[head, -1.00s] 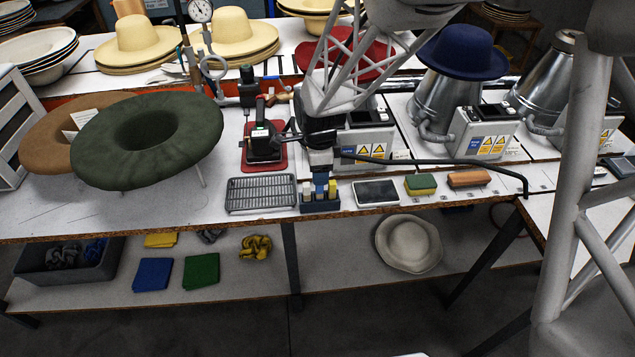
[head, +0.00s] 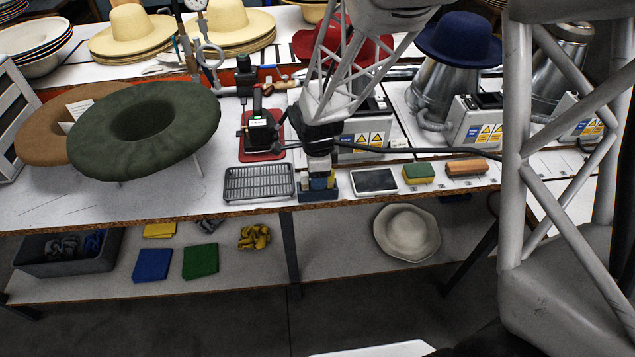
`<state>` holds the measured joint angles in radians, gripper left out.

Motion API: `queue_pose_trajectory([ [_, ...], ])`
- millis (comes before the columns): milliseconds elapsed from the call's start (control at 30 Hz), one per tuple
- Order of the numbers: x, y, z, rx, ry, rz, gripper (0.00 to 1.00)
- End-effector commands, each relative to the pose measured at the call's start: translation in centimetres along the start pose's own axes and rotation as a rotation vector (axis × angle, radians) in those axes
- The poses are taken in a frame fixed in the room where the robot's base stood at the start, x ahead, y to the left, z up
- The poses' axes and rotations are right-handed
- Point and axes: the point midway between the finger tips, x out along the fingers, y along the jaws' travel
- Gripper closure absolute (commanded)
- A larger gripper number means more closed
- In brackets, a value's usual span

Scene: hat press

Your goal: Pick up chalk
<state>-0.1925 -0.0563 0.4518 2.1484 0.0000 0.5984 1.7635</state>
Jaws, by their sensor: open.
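A small dark blue holder (head: 318,196) stands near the front edge of the bench. Upright chalk pieces (head: 331,181) in yellow, white and blue show in it, partly hidden. My gripper (head: 318,166) points down over the holder, with its fingers at or just above the chalk tops. It is open. Whether a piece lies between the fingers, or whether they touch it, I cannot tell from this view.
A grey slatted tray (head: 260,184) lies left of the holder. A dark-screened tablet (head: 374,181), a green-yellow sponge (head: 418,173) and an orange block (head: 466,167) lie to its right. A black machine on a red base (head: 262,134) stands behind.

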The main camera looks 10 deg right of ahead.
Motion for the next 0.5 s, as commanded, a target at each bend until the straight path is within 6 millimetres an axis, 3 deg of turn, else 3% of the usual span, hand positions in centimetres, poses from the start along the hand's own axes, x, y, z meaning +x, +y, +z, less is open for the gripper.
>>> queue_pose_trajectory([
  [200, 1.6, 0.0, 0.0, 0.000, 0.000, 0.001, 0.48],
  [500, 1.7, 0.0, 0.0, 0.000, 0.000, -0.001, 0.48],
])
